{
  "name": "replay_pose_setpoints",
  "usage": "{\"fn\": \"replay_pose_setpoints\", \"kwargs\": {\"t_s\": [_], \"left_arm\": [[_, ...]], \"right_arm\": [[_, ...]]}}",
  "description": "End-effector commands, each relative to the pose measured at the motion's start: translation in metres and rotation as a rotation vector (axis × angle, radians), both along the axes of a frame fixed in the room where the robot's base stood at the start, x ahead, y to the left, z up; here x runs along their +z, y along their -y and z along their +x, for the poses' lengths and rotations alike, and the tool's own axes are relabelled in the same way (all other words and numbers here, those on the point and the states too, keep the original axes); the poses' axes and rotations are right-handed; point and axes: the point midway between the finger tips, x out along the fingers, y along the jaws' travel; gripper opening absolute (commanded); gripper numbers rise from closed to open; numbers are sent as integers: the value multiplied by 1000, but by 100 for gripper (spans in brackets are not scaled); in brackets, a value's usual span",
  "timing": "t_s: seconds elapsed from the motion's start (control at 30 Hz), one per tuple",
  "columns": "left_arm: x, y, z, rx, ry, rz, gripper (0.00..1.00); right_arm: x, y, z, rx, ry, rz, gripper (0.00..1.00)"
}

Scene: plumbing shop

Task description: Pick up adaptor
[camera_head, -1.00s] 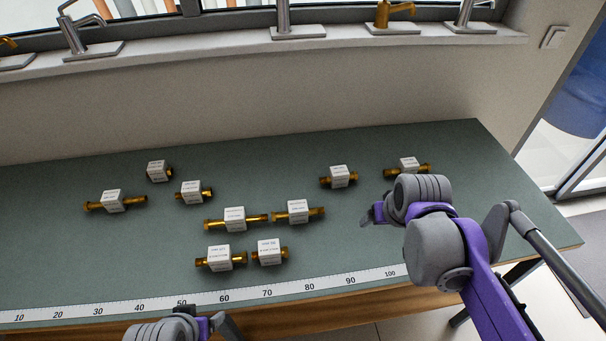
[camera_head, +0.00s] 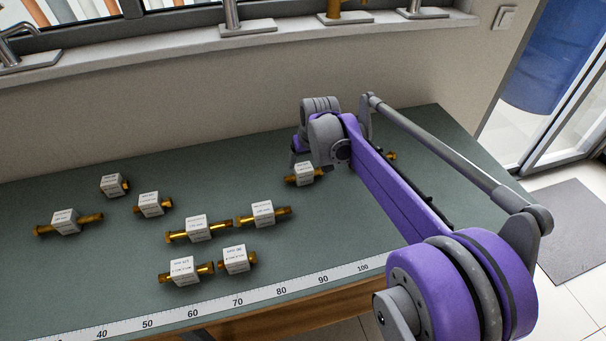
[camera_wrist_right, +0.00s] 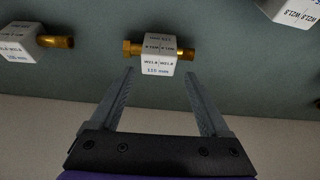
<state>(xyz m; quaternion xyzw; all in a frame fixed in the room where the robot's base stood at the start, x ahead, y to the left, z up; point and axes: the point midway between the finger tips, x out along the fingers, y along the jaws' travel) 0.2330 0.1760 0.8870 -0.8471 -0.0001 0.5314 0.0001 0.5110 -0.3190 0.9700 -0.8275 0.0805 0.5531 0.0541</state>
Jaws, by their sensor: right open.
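Several adaptors, brass fittings with white label blocks, lie on the green bench. One adaptor (camera_head: 304,174) lies just below my right gripper (camera_head: 295,158), near the back of the bench. In the right wrist view, an adaptor marked 110 mm (camera_wrist_right: 155,62) sits just ahead of the open fingertips of my right gripper (camera_wrist_right: 160,76), roughly centred between them. Nothing is between the fingers. Another adaptor (camera_head: 391,156) is mostly hidden behind my right arm. My left gripper is out of view.
More adaptors lie to the left, such as a short one (camera_head: 114,185) and a long one (camera_head: 199,229). A ruler strip (camera_head: 255,297) runs along the front edge of the bench (camera_head: 60,275). A wall with a tap-lined sill (camera_head: 180,56) stands behind.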

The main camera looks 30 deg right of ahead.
Motion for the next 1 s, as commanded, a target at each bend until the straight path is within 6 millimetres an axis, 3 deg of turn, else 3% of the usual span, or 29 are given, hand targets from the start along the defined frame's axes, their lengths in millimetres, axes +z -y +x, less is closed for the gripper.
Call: {"fn": "replay_pose_setpoints", "kwargs": {"t_s": [0.3, 0.6, 1.0], "left_arm": [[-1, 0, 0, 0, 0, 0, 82], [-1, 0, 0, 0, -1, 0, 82], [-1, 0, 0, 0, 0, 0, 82]], "right_arm": [[-40, 6, 15, 0, 0, 0, 80], [-45, 6, 17, 0, 0, 0, 78], [-44, 6, 17, 0, 0, 0, 6]]}}
